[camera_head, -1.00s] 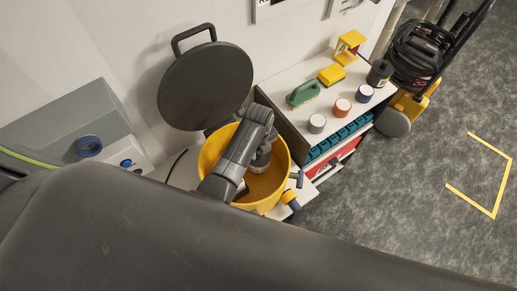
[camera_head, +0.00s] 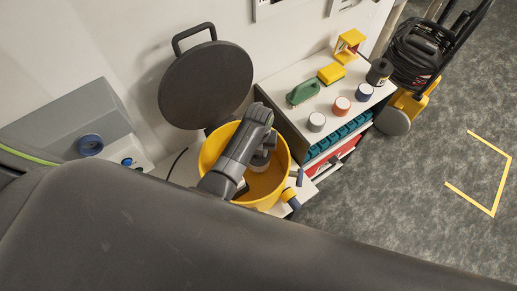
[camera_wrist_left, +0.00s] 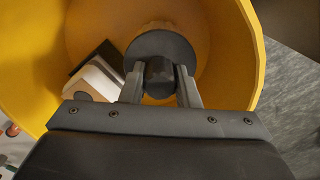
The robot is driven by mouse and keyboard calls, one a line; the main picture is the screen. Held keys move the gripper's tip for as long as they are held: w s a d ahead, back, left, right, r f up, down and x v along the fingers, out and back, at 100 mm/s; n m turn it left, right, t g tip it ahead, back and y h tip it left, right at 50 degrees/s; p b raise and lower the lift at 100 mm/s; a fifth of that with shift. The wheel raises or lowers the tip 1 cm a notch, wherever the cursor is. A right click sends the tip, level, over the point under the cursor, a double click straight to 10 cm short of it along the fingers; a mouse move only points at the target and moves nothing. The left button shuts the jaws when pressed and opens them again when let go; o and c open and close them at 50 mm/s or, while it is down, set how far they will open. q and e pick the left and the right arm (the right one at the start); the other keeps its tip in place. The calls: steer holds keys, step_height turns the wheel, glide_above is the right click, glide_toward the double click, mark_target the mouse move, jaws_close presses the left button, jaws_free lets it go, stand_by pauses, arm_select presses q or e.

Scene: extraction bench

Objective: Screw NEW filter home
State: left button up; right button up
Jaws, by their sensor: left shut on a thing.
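A yellow drum (camera_head: 212,148) stands open below me, and its yellow wall fills much of the left wrist view (camera_wrist_left: 236,50). My left gripper (camera_wrist_left: 160,75) reaches down inside it. Its two fingers are shut on the dark knob of a round filter (camera_wrist_left: 160,44), which has a dark disc top and a tan side. In the head view the gripper end is largely hidden by my arm and the drum wall. How the filter's far end sits cannot be seen. My right gripper is not in view.
A white block (camera_wrist_left: 95,85) with a dark round mark lies in the drum beside the filter. A round dark lid (camera_head: 205,85) stands behind the drum.

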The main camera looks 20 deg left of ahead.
arm_select(q)
steer(key=shift+m, duration=0.6)
steer(key=o, duration=1.2)
steer(key=shift+c, duration=0.2)
